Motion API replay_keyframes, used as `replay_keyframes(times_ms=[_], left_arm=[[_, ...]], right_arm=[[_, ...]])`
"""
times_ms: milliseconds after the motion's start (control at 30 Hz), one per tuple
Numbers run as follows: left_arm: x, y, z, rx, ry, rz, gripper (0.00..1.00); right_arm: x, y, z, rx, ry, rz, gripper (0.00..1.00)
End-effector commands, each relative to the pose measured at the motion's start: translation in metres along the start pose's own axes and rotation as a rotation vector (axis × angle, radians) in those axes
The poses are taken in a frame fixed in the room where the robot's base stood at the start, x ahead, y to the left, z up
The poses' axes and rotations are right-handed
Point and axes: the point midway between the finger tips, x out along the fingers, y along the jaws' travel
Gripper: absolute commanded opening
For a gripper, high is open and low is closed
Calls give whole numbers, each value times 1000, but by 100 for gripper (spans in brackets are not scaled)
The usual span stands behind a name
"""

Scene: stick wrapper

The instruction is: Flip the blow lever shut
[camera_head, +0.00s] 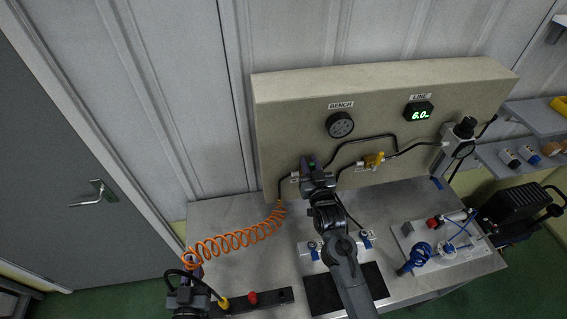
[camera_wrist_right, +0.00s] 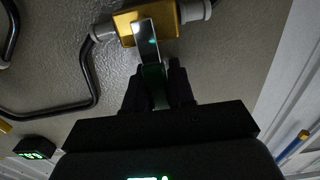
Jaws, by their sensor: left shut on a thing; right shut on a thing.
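The blow lever (camera_wrist_right: 146,38) shows in the right wrist view as a flat metal strip, dark green lower down. It stands out from a yellow valve body (camera_wrist_right: 165,18) with grey fittings on both sides. My right gripper (camera_wrist_right: 157,88) is shut on the lever's outer part, its dark fingers on either side. In the head view my right gripper (camera_head: 311,165) is against the panel and hides this valve. My left gripper (camera_head: 188,290) is low at the left, by the end of the orange coiled hose (camera_head: 235,241). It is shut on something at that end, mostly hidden.
The beige panel (camera_head: 285,110) carries a round gauge (camera_head: 340,124), a display (camera_head: 418,111) reading about 6.0, and another yellow valve (camera_head: 373,160). A white fixture (camera_head: 440,240) stands right on the grey table. A black rail (camera_head: 270,299) with a red knob lies near the left gripper.

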Motion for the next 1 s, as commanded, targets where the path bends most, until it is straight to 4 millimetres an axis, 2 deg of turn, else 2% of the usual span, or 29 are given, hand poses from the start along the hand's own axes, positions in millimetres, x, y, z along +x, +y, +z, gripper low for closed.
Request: replay_keyframes(times_ms=[367,400,500,833,1000], left_arm=[[0,0,0,0,1,0,0],[0,0,0,0,1,0,0],[0,0,0,0,1,0,0],[0,0,0,0,1,0,0],[0,0,2,0,1,0,0]], right_arm=[[0,1,1,6,-3,2,0],[0,1,1,6,-3,2,30],[0,1,1,5,-2,2,45],[-1,0,1,4,-1,1,45],[-12,1,2,4,-1,1,45]])
